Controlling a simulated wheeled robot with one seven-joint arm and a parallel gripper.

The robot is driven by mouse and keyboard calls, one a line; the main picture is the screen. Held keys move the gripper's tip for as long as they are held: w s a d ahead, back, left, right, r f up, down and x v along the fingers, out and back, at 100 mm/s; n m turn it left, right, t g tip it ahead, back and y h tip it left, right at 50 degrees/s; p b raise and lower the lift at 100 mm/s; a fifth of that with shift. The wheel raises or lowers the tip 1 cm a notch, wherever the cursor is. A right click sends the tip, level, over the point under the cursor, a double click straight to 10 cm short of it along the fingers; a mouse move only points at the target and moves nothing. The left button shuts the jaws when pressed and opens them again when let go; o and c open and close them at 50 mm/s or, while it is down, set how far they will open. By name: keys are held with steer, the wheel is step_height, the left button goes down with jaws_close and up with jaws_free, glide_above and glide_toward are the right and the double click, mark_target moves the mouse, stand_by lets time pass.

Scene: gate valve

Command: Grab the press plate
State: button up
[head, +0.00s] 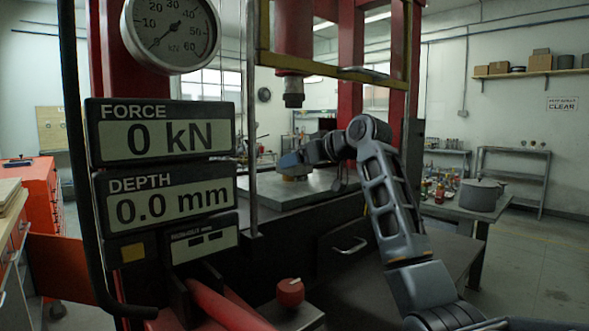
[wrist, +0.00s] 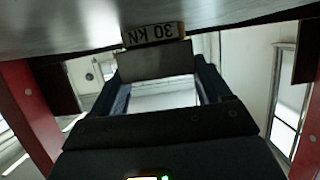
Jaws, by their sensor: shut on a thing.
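The press plate (wrist: 153,34) is a small tan block with an upside-down "30 kN" marking, at the top middle of the wrist view. In the head view my gripper (head: 290,162) is low over the grey press bed (head: 320,190), under the ram (head: 294,85). A bit of the yellowish plate (head: 294,178) shows beneath it, at the bed surface. The rest of the plate is hidden by my gripper. I cannot tell whether the plate touches the bed.
The red press frame (head: 350,45) and a thin upright rod (head: 251,130) stand around the bed. The displays (head: 165,128) read 0 kN and 0.0 mm.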

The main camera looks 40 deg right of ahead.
jaws_close()
steer(key=shift+r, duration=0.15)
steer(key=shift+r, duration=0.1)
